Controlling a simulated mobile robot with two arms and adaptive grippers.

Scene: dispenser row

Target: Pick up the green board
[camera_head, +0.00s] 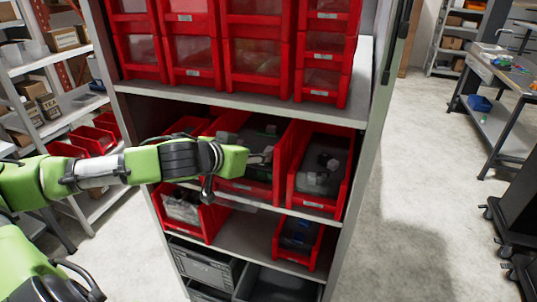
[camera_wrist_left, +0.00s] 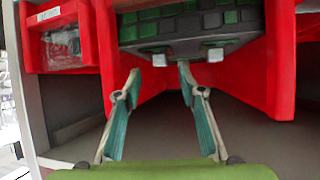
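In the left wrist view, a dark board with green squares (camera_wrist_left: 187,24) lies ahead of my left gripper inside a red bin (camera_wrist_left: 248,75). Two pale blocks show at its near edge. My left gripper (camera_wrist_left: 160,73) is open, with its fingertips apart and nothing visibly held between them. The fingertips are just below and in front of the board's near edge in that picture; I cannot tell whether they touch it. In the head view, the left gripper (camera_head: 262,157) reaches to the middle red bin (camera_head: 246,188) on the shelf. My right gripper is not in view.
Another red bin (camera_head: 320,203) stands close to the right of the gripper. Red drawers (camera_head: 255,55) hang above, over a grey shelf (camera_head: 235,99). More bins stand on the shelf below. The floor to the right (camera_head: 405,220) is clear up to a workbench (camera_head: 500,95).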

